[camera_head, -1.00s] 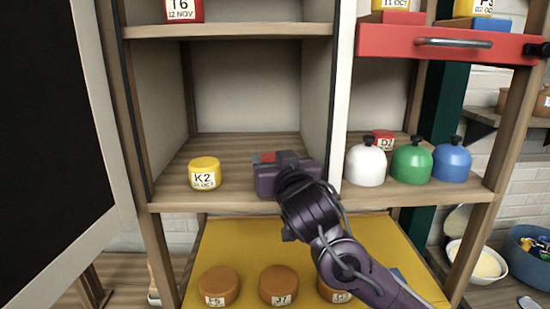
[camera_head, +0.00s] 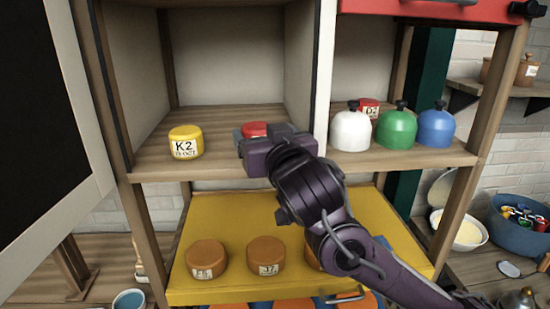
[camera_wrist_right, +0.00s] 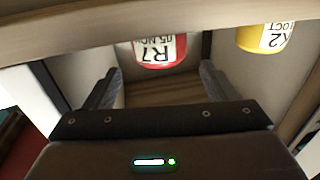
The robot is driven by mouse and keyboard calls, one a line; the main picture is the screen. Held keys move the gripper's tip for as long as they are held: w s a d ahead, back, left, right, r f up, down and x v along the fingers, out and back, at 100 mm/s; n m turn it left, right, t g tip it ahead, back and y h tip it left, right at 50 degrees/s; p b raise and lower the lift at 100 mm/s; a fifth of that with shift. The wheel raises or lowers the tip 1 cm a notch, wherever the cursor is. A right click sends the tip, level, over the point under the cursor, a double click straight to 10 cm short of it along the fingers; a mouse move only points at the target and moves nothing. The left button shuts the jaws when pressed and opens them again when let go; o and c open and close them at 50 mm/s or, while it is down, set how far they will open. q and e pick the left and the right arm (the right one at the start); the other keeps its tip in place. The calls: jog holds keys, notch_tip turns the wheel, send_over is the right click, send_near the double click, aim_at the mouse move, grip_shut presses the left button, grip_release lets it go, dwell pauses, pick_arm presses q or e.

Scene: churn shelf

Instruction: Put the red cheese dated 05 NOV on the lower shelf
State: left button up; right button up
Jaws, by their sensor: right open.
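The red cheese (camera_head: 256,129) stands on the shelf board (camera_head: 215,160) of the left bay, partly hidden behind my right gripper in the head view. In the right wrist view its label reads R7, 05 NOV, and the cheese (camera_wrist_right: 160,50) is seen inverted. My right gripper (camera_head: 258,142) is open at the front of this shelf. In the right wrist view the gripper's fingers (camera_wrist_right: 160,80) are spread apart and empty, with the cheese just past the tips, roughly centred. I cannot tell any contact. My left gripper is not in view.
A yellow cheese K2 (camera_head: 185,142) stands left of the red one. White (camera_head: 350,130), green (camera_head: 396,128) and blue (camera_head: 436,128) domes stand in the right bay, before another red cheese (camera_head: 369,107).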

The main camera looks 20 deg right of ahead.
jog(key=s+b, duration=0.2)
jog(key=s, duration=0.5)
jog(key=shift+a, duration=0.15)
